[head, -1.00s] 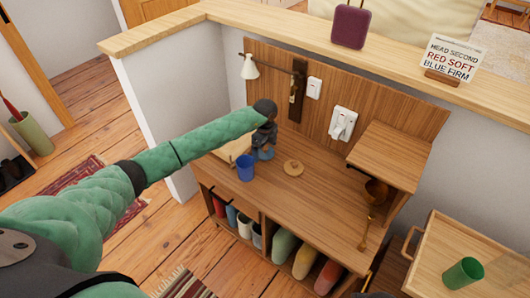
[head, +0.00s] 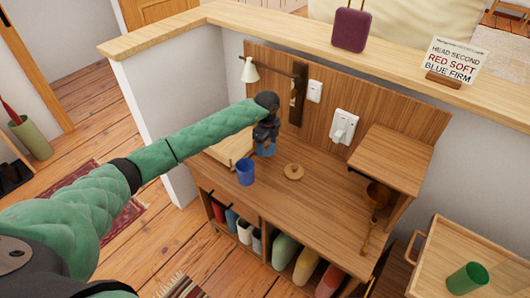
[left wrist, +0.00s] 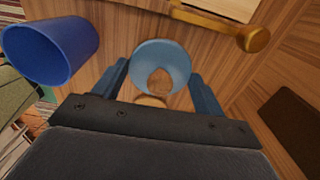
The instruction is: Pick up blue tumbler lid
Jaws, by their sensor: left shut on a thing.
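The blue tumbler (head: 245,172) stands upright on the wooden worktop, and its open mouth shows in the left wrist view (left wrist: 48,50). My left gripper (head: 266,149) is just right of and behind the tumbler. In the left wrist view, its blue fingers (left wrist: 160,88) are shut on a light blue, round, hollow piece (left wrist: 160,50). I cannot tell from its look alone whether this piece is the tumbler lid; in the head view the fingers hide it. A round wooden disc (head: 293,172) lies on the worktop, right of the gripper. My right gripper is not in view.
A raised shelf (head: 390,158) stands at right. The worktop's front middle is clear.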

